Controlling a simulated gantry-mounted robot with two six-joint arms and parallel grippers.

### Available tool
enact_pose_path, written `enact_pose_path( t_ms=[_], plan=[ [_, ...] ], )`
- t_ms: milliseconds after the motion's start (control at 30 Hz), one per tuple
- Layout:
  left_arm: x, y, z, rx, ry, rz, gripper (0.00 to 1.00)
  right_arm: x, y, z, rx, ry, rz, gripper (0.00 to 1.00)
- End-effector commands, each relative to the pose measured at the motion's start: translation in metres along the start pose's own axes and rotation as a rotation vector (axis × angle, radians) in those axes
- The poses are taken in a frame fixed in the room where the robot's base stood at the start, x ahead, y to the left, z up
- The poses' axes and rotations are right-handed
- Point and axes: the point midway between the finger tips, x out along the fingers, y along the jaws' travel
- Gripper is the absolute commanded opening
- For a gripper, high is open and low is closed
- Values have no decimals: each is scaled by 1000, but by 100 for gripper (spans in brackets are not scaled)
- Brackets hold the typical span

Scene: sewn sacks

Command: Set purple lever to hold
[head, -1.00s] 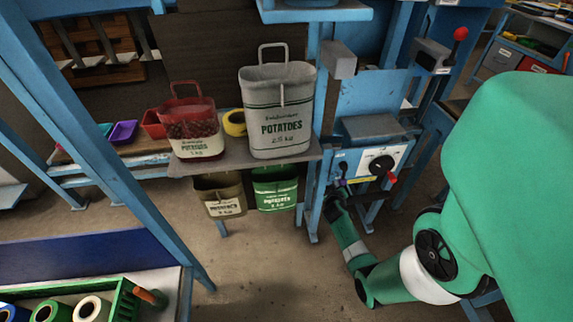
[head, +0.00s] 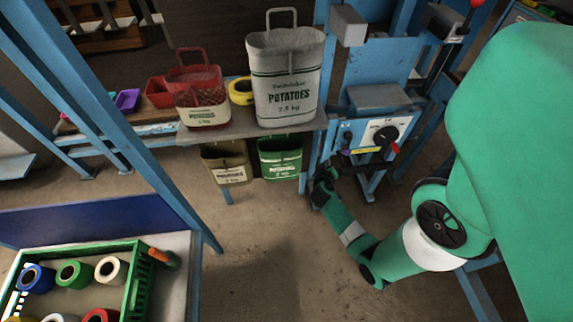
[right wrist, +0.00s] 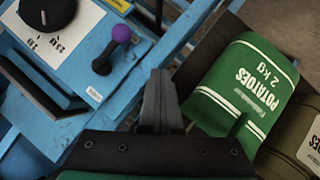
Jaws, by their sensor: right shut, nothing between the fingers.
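The purple lever has a round purple knob (right wrist: 121,33) on a short dark arm, beside a white dial plate on a blue panel in the right wrist view. In the head view the lever (head: 347,137) is small, at the left end of the panel's front. My right gripper (right wrist: 160,98) is shut and empty, apart from the lever, to the lower right of it in the right wrist view. In the head view my right gripper (head: 323,180) is below and left of the lever. My left gripper is not in view. Any hold marking is unreadable.
A green potato sack (right wrist: 236,84) hangs close to the right gripper, with a brown sack (head: 227,162) beside it. A black dial (head: 386,136) and red handle (head: 396,148) sit right of the lever. A grey shelf (head: 230,130) carries a large grey sack (head: 285,80).

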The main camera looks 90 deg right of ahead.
Motion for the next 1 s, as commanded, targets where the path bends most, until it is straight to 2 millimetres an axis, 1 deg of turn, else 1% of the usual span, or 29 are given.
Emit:
enact_pose_path(
  t_ms=[33, 100, 200, 300, 1000],
  plan=[
    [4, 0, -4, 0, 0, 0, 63, -12, -4, -2, -6, 3, -5, 0],
    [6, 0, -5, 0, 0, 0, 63, -24, -8, 0, -4, 3, -4, 0],
    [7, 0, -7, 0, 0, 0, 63, -35, -13, 2, -2, 1, -3, 0],
    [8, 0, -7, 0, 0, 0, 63, -40, -15, 3, 0, 1, 0, 0],
    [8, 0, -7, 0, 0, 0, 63, -41, -16, 4, 1, 0, 1, 0]
  ],
)
